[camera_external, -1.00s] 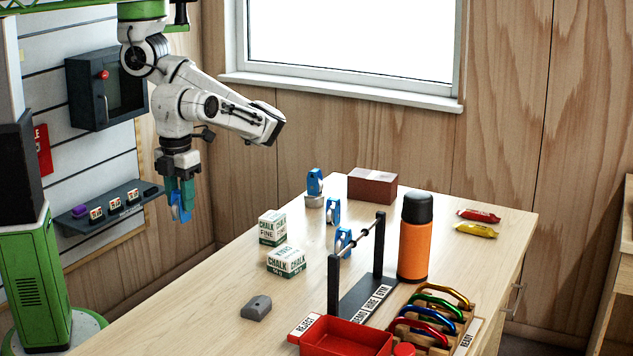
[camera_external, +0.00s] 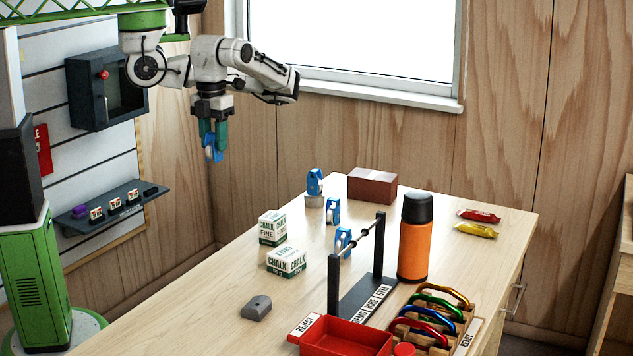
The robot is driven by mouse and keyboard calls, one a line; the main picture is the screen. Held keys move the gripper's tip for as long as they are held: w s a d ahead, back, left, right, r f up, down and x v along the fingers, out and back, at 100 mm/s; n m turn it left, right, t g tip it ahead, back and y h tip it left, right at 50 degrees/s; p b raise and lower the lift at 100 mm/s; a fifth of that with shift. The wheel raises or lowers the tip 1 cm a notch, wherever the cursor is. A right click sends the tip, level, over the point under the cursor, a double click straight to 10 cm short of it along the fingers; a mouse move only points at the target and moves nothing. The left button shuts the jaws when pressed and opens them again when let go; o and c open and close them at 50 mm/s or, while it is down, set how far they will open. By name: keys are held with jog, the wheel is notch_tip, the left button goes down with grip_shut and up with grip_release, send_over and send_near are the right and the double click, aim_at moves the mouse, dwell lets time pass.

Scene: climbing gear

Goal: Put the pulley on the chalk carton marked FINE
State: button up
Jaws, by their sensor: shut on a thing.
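My gripper (camera_external: 213,134) is shut on a blue pulley (camera_external: 213,149), held in the air left of the table's far end. The chalk carton marked FINE (camera_external: 272,228) stands upright on the table, below and to the right of my gripper. A second chalk carton (camera_external: 286,262) lies just in front of it; its smaller marking is hard to read. Other blue pulleys are on the table: one on a small grey block (camera_external: 315,184), one standing beside it (camera_external: 333,211), and one at the black rack (camera_external: 343,241).
A brown box (camera_external: 372,186), an orange flask (camera_external: 415,240) and a black rack with a bar (camera_external: 334,287) stand right of the cartons. A grey block (camera_external: 256,307), a red tray (camera_external: 345,337) and coloured carabiners (camera_external: 432,312) are nearer. Table around the FINE carton's left is clear.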

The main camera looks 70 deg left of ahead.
jog(key=w+d+f, duration=0.2)
jog(key=w+f, duration=0.1)
jog(key=w, duration=0.1)
jog(key=w+d+f+p, duration=0.1)
jog(key=w+f, duration=0.2)
jog(key=w, duration=0.1)
jog(key=w+d+f, duration=0.2)
jog(key=w+f, duration=0.1)
jog(key=w, duration=0.1)
jog(key=shift+d+f, duration=0.1)
jog(key=shift+d, duration=0.2)
jog(key=shift+w+d+f+p, duration=0.15)
jog(key=shift+f+p, duration=0.25)
jog(key=shift+f, duration=0.55)
jog(key=shift+w+f+p, duration=0.1)
jog(key=shift+f+p, duration=0.25)
jog(key=shift+f, duration=0.55)
jog(key=shift+f, duration=0.1)
jog(key=o, duration=1.1)
notch_tip(320, 180, up, 12)
jog(key=shift+r+b, duration=0.15)
jog(key=shift+b, duration=0.7)
